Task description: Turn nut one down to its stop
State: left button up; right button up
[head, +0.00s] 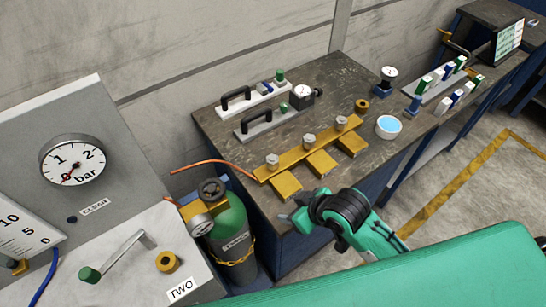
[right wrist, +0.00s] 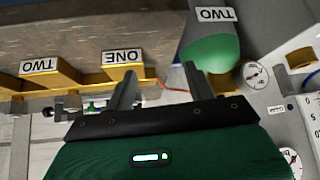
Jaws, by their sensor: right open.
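A brass manifold bar (head: 300,148) lies on the dark bench, with three silver hex nuts in a row on top and brass blocks in front. The leftmost nut (head: 272,160) is above the block nearest the gas bottle. In the right wrist view, upside down, that block carries a label ONE (right wrist: 122,57), and the one beside it a label TWO (right wrist: 39,66). My right gripper (head: 288,212) is open and empty, in front of the bar and apart from the nuts. Its two fingers also show in the right wrist view (right wrist: 160,76). My left gripper is out of view.
A green gas bottle (head: 230,235) with a regulator stands left of the bench. Handled grey plates (head: 268,124) lie behind the bar. A white bowl of blue liquid (head: 388,127) stands to its right. A grey gauge panel (head: 60,140) is at the left.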

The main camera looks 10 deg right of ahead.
jog(key=w+a+r+n+y, duration=0.3)
jog(key=w+r+n, duration=0.1)
jog(key=w, duration=0.2)
send_near(273, 159)
jog(key=shift+g, duration=0.4)
jog(key=p+x, duration=0.1)
jog(key=x, duration=0.2)
jog(key=p+x, duration=0.1)
jog(key=x, duration=0.1)
jog(key=p+x, duration=0.1)
jog(key=x, duration=0.2)
jog(key=shift+w+a+p, duration=0.2)
jog(key=shift+w+p, duration=0.1)
jog(key=shift+w, duration=0.1)
jog(key=shift+x, duration=0.8)
jog(key=shift+s+f, duration=0.1)
jog(key=c, duration=1)
